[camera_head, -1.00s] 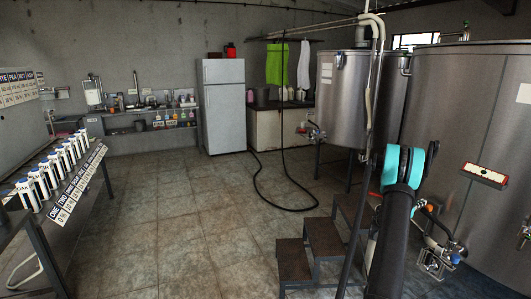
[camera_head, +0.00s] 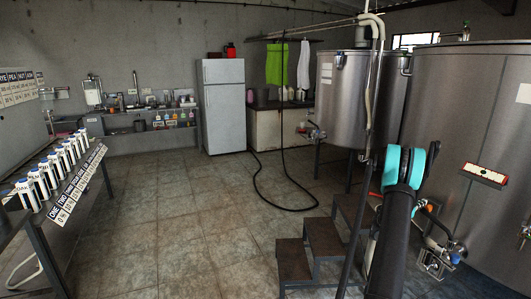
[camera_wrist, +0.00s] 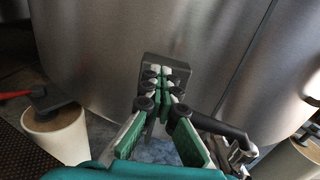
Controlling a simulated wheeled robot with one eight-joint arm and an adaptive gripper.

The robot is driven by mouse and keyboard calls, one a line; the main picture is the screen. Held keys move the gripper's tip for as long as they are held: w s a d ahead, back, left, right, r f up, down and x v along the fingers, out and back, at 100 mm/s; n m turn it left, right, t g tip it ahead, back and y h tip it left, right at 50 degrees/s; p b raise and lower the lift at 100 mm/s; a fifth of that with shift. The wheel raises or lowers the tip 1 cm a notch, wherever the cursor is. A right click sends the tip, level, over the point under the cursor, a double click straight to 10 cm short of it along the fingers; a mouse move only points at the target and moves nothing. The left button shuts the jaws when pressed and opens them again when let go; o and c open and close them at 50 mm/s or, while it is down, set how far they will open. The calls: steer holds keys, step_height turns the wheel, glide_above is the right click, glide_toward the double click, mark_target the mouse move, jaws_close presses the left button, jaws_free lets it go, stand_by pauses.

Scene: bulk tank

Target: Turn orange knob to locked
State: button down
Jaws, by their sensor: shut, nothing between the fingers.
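A small orange knob (camera_head: 430,208) shows in the head view beside the valve fittings low on the right-hand steel tank (camera_head: 460,110), just right of my arm. Its exact setting is too small to tell. I cannot make out the orange knob in the wrist view. In the head view, my arm hides the area around the gripper.
Metal pipe fittings (camera_head: 440,250) sit below the knob. Dark steps (camera_head: 325,240) stand left of my arm. The tiled floor (camera_head: 190,215) is open at left.

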mark_target(426, 211)
steer(key=shift+s+d+r, duration=0.1)
steer(key=shift+s+d, duration=0.15)
steer(key=shift+s, duration=0.25)
steer(key=shift+s, duration=0.1)
steer(key=shift+s+d, duration=0.25)
steer(key=shift+s, duration=0.25)
steer(key=shift+s, duration=0.1)
stand_by(0.4)
steer(key=shift+s+d+r, duration=0.1)
steer(key=shift+s+r, duration=0.05)
steer(key=shift+r, duration=0.05)
steer(key=v, duration=0.6)
stand_by(0.3)
